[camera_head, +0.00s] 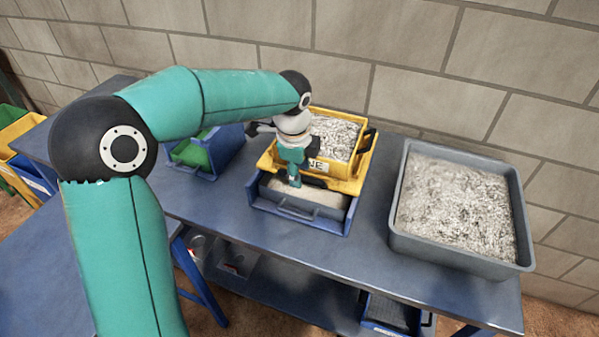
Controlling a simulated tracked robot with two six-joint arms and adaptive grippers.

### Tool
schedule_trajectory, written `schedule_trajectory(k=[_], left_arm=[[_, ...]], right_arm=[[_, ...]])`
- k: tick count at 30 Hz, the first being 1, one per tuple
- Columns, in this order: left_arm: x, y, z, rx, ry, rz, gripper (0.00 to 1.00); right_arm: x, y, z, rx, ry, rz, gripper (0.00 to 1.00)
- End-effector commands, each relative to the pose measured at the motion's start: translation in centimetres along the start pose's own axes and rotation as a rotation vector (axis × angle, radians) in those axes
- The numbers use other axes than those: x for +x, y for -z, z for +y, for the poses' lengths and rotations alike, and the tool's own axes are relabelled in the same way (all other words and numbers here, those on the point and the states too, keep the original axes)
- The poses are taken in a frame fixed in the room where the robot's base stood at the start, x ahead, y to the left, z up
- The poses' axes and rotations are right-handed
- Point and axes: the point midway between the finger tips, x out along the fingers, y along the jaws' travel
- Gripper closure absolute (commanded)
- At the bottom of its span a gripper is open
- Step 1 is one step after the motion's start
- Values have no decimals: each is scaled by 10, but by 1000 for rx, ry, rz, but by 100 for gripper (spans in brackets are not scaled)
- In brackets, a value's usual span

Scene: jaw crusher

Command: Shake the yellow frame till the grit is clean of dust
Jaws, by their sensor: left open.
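The yellow frame (357,176) sits on top of a blue tray (334,224) on the blue table. Grey and white speckled grit (337,137) lies in the frame. Paler, finer material (318,198) shows in the blue tray below. My left gripper (294,181) is open at the near side of the frame, pointing down over its front wall. The gripper hides part of the frame's front and its lettering. I cannot tell whether the fingers touch the frame. My right gripper is not in view.
A large grey bin (400,236) of speckled grit stands at the right of the table (352,254). A blue bin (226,143) with a green thing inside stands left of the frame. A brick wall (410,45) rises behind. The table's front strip is clear.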

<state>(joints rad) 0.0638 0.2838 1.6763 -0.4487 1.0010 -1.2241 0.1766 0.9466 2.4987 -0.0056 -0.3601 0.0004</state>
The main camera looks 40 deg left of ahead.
Motion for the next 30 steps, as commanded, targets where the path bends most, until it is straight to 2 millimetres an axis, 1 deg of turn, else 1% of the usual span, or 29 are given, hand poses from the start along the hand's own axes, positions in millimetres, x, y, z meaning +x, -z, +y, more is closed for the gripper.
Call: schedule_trajectory(k=[1,4,12,14,18,20,21,30], left_arm=[[4,0,1,-1,-2,-1,57],[8,0,1,-1,-2,0,57],[9,1,0,1,0,0,57],[9,1,0,1,0,0,65],[9,1,0,2,0,0,88],[9,1,0,2,0,0,98],[9,1,0,2,0,0,100],[9,1,0,2,0,0,100]], right_arm=[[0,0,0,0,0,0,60],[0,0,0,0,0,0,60],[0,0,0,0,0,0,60],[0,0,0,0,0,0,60],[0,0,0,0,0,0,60],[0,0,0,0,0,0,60],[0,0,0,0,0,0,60],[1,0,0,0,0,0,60]])
